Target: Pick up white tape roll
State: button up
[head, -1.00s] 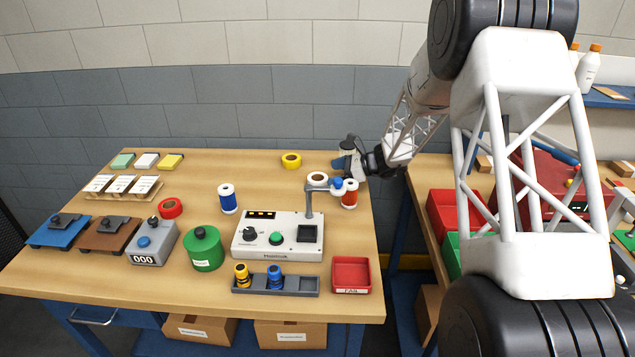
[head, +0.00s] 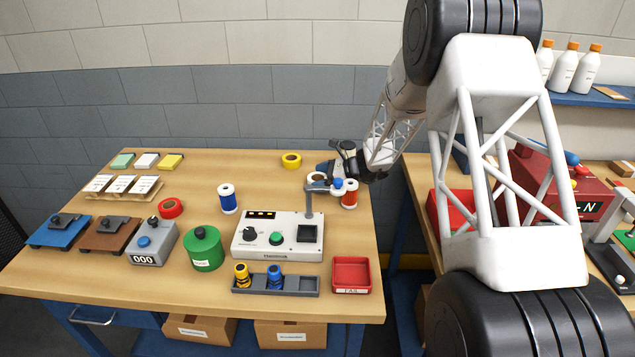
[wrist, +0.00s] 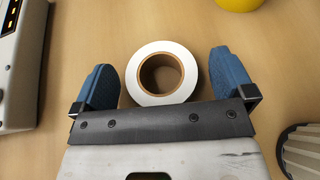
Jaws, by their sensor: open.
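The white tape roll (wrist: 140,91) lies flat on the wooden table, its brown core facing up in the wrist view. My gripper (wrist: 164,82) is open, with one blue finger on each side of the roll and a visible gap to each. In the head view my gripper (head: 326,170) is over the back right of the table, and the white tape roll (head: 315,178) shows only partly, just below it and behind the grey machine's arm. I cannot tell the fingertips' exact height above the table.
A grey control box (head: 277,237) with an upright arm stands in front of the roll. A yellow tape roll (head: 291,161) lies behind to the left, and a blue spool (head: 228,199) stands further left.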

aim_at(320, 178)
jog(key=shift+c, duration=0.5)
jog(key=c, duration=0.9)
notch_tip(320, 178, up, 10)
dwell(0.5)
